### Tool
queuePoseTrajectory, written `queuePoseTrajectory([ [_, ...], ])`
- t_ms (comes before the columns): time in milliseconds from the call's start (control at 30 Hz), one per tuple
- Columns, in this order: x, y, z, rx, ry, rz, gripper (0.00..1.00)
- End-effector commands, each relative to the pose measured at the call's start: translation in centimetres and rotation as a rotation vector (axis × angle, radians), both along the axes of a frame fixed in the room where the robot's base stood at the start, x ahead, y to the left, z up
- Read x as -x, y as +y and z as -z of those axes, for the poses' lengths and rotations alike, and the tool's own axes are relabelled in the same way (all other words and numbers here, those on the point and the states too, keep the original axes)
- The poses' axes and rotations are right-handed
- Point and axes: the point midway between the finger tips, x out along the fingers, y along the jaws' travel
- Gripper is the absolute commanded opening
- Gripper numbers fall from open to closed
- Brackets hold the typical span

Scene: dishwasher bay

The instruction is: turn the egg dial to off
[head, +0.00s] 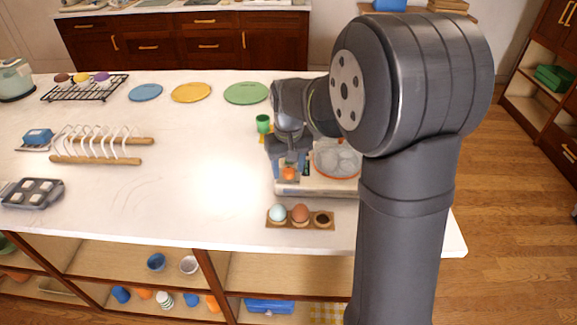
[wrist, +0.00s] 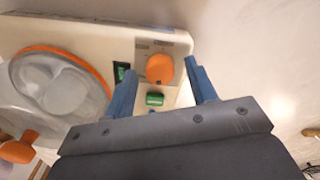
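The egg cooker is a pale appliance (head: 315,187) with a clear round lid rimmed in orange; its body also shows in the wrist view (wrist: 85,37). Its orange dial (wrist: 160,69) sits on the panel beside the lid, and also shows in the head view (head: 289,174). Small markings lie near the dial, too blurred to read. My gripper (wrist: 160,66) is open, with one blue finger on each side of the dial and visible gaps between. In the head view my gripper (head: 290,170) is over the panel end. Whether the fingertips reach down to the dial's height is unclear.
A green button (wrist: 155,99) and a dark green window (wrist: 122,72) lie close to the dial. An egg holder (head: 300,223) with two eggs stands in front. A green cup (head: 263,123) stands behind. The counter to the left (head: 205,190) is clear.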

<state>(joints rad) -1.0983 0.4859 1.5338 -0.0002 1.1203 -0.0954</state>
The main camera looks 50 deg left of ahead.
Motion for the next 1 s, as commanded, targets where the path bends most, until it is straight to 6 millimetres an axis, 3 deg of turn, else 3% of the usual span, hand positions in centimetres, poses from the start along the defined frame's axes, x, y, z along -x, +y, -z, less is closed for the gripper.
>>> queuePoseTrajectory([
  [367,0.0,0.0,-0.9,0.000,0.000,0.001,0.51],
  [1000,0.0,0.0,-14.9,-0.002,-0.001,0.000,0.51],
])
